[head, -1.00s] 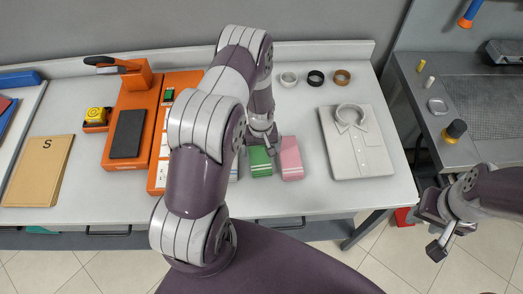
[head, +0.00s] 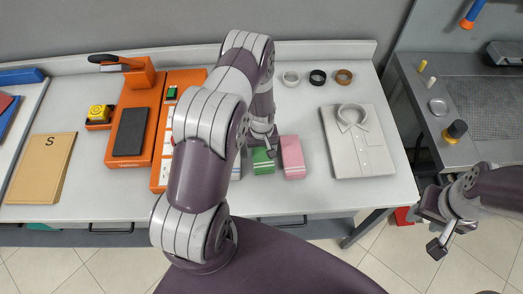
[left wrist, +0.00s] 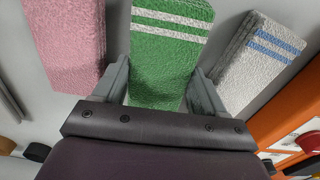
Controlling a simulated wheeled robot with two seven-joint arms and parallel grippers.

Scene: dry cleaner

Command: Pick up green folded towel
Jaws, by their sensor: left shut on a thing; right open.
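The green folded towel (head: 263,160) with white stripes lies on the white counter, between a pink towel and a white one. It also shows in the left wrist view (left wrist: 165,60), with its near end between my fingers. My left gripper (head: 263,140) is shut on the green towel from above, one finger on each side. In the left wrist view the left gripper (left wrist: 163,88) sits close between the neighbouring towels. My right gripper (head: 437,232) is open and empty, off to the right above the tiled floor.
The pink towel (head: 292,158) stands close on the right, and the white towel with blue stripes (left wrist: 258,62) on the other side. A folded shirt (head: 358,140) lies further right. Rolls (head: 317,77) stand behind. Orange devices (head: 133,120) occupy the left.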

